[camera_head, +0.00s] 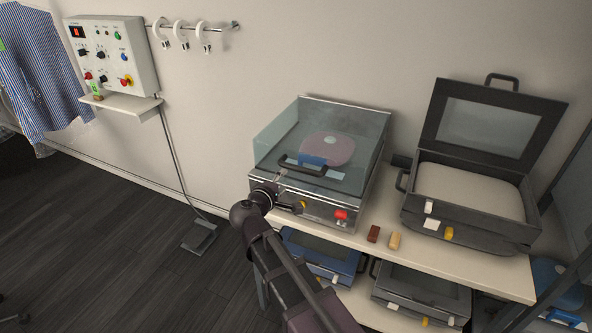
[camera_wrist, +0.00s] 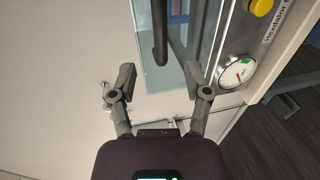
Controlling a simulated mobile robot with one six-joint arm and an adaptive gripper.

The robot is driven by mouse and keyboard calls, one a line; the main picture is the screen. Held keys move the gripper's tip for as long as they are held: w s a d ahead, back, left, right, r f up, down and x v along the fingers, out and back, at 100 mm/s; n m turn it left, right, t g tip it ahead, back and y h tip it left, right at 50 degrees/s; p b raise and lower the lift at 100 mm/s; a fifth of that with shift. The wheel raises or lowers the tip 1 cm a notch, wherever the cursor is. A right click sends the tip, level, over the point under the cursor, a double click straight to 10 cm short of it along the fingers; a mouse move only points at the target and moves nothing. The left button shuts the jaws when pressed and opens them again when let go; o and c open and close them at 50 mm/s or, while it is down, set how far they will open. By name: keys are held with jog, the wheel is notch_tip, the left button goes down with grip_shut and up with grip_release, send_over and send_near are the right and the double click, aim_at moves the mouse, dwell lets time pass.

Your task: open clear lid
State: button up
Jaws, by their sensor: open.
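The clear lid (camera_head: 276,134) is a see-through bluish cover, lying closed over the machine (camera_head: 325,212) on the table's left part. Its dark bar handle (camera_head: 310,170) runs along the lid's front. A mauve rounded pad with a blue part (camera_head: 326,150) shows through the lid. My gripper (camera_head: 281,178) is at the lid's front left, near the handle's left end. In the wrist view my gripper (camera_wrist: 161,74) is open and empty. The handle (camera_wrist: 160,32) reaches toward the space between the fingertips; I cannot tell whether they touch. The lid (camera_wrist: 186,45) also shows there.
A press with a raised dark lid (camera_head: 490,122) stands at the right. Small brown (camera_head: 373,234) and tan (camera_head: 394,240) blocks lie on the table's front (camera_head: 460,262). More cases (camera_head: 420,290) sit below. A control box (camera_head: 112,55) is on the wall. The left floor is mostly clear.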

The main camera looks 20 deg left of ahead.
aim_at(295, 169)
jog(key=b+x, duration=0.1)
jog(key=x, duration=0.9)
jog(key=shift+b, duration=0.4)
jog(key=shift+s, duration=0.1)
grip_shut()
